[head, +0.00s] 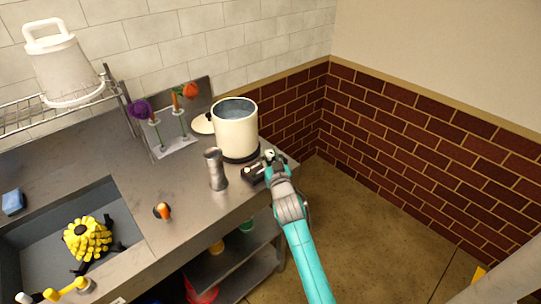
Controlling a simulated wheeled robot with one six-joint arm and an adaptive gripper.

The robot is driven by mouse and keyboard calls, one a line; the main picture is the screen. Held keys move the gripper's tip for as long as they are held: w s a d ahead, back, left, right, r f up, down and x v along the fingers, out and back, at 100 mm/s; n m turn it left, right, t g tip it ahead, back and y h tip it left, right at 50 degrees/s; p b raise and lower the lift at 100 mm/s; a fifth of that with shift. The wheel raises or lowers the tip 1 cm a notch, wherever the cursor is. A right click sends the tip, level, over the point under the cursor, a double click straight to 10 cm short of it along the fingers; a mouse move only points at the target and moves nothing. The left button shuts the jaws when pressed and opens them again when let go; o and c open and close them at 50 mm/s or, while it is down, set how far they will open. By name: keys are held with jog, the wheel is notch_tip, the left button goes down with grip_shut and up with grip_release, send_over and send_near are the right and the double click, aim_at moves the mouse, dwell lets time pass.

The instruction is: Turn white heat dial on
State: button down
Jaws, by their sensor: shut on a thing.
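A dark heater base (256,174) with a small control box stands at the right end of the metal counter. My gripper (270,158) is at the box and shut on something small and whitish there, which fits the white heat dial. The fingers cover most of the dial, so its angle cannot be told. A cream pot (236,132) with a dark rim and bluish water inside stands on the heater, just behind and left of my gripper.
A metal vase (215,168) stands close left of the heater. A rack (172,145) with purple and orange-red flowers is behind it. Floor right of the counter is clear.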

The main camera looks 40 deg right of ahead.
jog(key=shift+h, duration=0.3)
dwell(0.4)
jog(key=c, duration=0.9)
grip_release()
jog(key=shift+o, duration=0.2)
jog(key=v, duration=1.2)
jog(key=shift+r, duration=0.1)
